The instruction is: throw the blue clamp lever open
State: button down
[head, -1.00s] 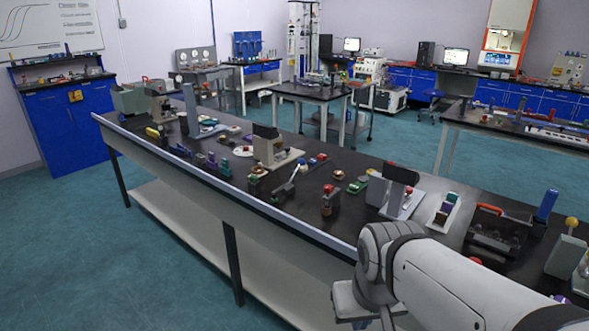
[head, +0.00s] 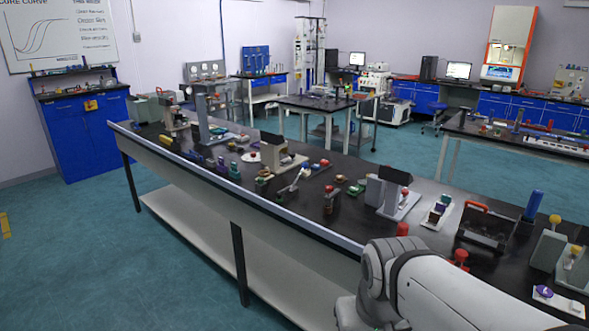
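A blue upright bar (head: 533,205) stands at the right part of the long black bench, just right of a dark device with a red handle (head: 487,227). It may be the blue clamp lever, but at this size I cannot tell for sure. A second, grey-blue upright (head: 202,118) stands on a device at the far left end of the bench. My arm (head: 440,290) reaches in from the bottom right, in front of the bench edge. Its fingers are below the picture, so their opening is hidden.
The long black bench (head: 340,172) runs from far left to near right, crowded with small devices. A lever device with a yellow knob (head: 555,219) stands at the right. A red knob (head: 402,229) shows just above my arm. The floor (head: 100,270) left of the bench is clear.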

aim_at(304, 164)
jog(key=u, duration=0.4)
jog(key=i, duration=1.4)
jog(key=u, duration=0.35)
